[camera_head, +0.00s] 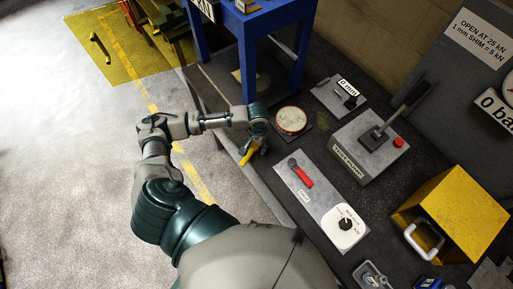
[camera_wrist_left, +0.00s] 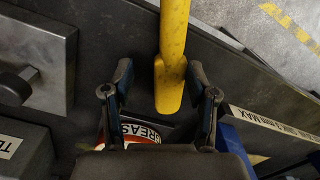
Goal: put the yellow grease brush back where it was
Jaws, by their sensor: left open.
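The yellow grease brush (camera_head: 250,152) is at the left edge of the dark bench, just below my left gripper (camera_head: 258,138) in the head view. In the left wrist view the brush (camera_wrist_left: 172,55) runs down from the top, its wide end between the two fingers of my left gripper (camera_wrist_left: 160,80). The fingers are open, with a gap on each side of the brush. A round grease tin (camera_head: 291,120) stands to the right of the gripper; its red and white label (camera_wrist_left: 140,132) shows partly behind the gripper in the wrist view. My right gripper is not in view.
The blue press frame (camera_head: 268,60) stands behind. A panel with a red lever (camera_head: 300,172) and a dial, a grey lever box (camera_head: 368,145) and a yellow box (camera_head: 455,215) occupy the bench to the right. Open floor (camera_head: 60,170) lies left.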

